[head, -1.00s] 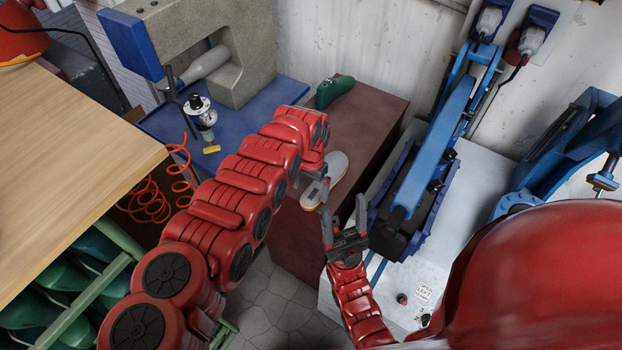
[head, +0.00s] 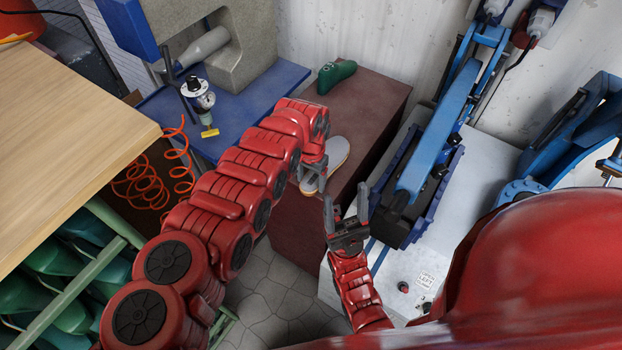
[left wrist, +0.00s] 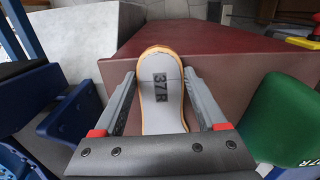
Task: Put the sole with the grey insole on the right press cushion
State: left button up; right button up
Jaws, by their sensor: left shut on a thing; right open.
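The sole with the grey insole (head: 339,150) has an orange-tan edge and is at the dark red block's front part. In the left wrist view, the sole (left wrist: 161,92) lies between the two fingers and is marked 37R. My left gripper (head: 313,176) is shut on it. I cannot tell whether the sole touches the block below. My right gripper (head: 347,207) is open and empty, in front of the blue-framed press (head: 432,165). That press's arm covers its middle, and no cushion shows clearly. Another blue press (head: 575,140) stands farther right, partly hidden by my red body.
The dark red block (head: 375,100) carries a green shoe last (head: 337,76) at its back. A blue table (head: 255,95) with a grey machine (head: 245,40) is behind left. A wooden bench (head: 70,110) fills the left, above a rack of green lasts (head: 60,250).

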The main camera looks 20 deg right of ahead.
pick_arm(q)
jog(key=shift+c, duration=0.8)
jog(key=shift+w+d+b, duration=0.15)
jog(key=shift+b, duration=0.35)
jog(key=shift+w+d+r+b, duration=0.3)
jog(key=shift+r+b, duration=0.2)
jog(key=shift+b, duration=0.6)
jog(key=shift+w+d+r+b, duration=0.2)
jog(key=shift+d+r+b, duration=0.2)
jog(key=shift+b, duration=0.65)
jog(key=shift+r, duration=0.2)
jog(key=shift+a, duration=0.1)
